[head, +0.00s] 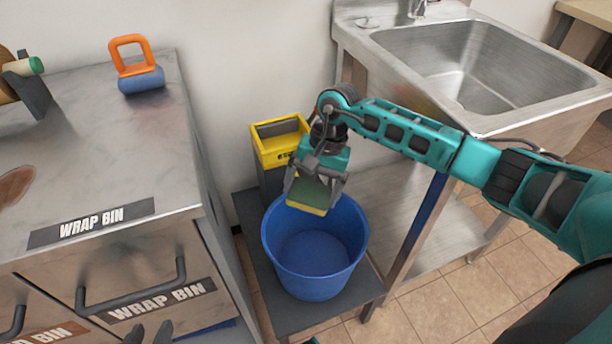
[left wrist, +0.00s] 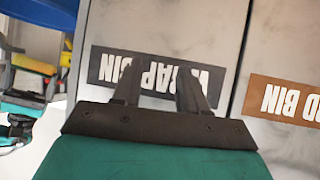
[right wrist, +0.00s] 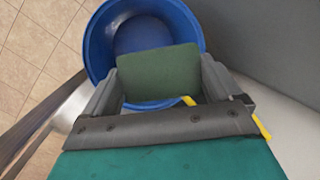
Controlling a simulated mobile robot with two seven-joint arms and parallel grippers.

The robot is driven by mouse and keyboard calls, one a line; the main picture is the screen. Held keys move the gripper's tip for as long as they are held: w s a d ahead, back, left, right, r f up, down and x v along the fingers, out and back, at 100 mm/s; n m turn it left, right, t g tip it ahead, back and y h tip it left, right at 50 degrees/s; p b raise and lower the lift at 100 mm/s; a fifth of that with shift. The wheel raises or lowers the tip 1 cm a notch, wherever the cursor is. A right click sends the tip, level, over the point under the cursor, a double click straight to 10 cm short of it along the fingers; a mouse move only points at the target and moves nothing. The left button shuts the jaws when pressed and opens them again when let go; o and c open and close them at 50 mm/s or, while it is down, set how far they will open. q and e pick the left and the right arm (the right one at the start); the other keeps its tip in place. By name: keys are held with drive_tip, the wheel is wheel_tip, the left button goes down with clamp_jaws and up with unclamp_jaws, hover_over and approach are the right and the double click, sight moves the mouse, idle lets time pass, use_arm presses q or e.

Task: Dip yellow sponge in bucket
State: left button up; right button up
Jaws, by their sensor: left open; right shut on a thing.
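The yellow sponge (head: 307,204), with a green scrub side, is held by my right gripper (head: 315,190), which is shut on it. It is above the blue bucket (head: 313,272), near the back rim. In the right wrist view the sponge's green face (right wrist: 158,72) sits between the fingers, with the bucket (right wrist: 96,50) behind it. The visible inside of the bucket looks plain blue; I cannot tell whether it holds water. My left gripper (head: 150,332) is at the bottom edge of the head view, in front of the metal cabinet. In the left wrist view its fingers (left wrist: 160,85) are apart and empty.
A yellow-topped bin (head: 280,142) stands behind the bucket. Both are by a dark low platform (head: 305,318). A steel sink (head: 470,70) is at right. The wrap bin cabinet (head: 110,160) is at left, with an orange-handled blue item (head: 138,70) on top.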

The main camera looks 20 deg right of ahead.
sight(319, 198)
drive_tip(key=shift+m+t, duration=0.4)
drive_tip(key=shift+m, duration=0.4)
drive_tip(key=f, duration=0.1)
drive_tip(key=d+f, duration=0.1)
drive_tip(key=f, duration=0.1)
drive_tip(key=d+f+b, duration=0.1)
drive_tip(key=shift+w+f, duration=0.15)
drive_tip(key=shift+f, duration=0.15)
wheel_tip(319, 198, down, 15)
drive_tip(key=b, duration=0.5)
use_arm(q)
drive_tip(key=shift+h, duration=0.3)
drive_tip(key=f, duration=0.1)
drive_tip(key=d+f, duration=0.1)
drive_tip(key=f, duration=0.2)
drive_tip(key=shift+w+d, duration=0.25)
drive_tip(key=shift+d, duration=0.05)
use_arm(e)
drive_tip(key=shift+f, duration=0.35)
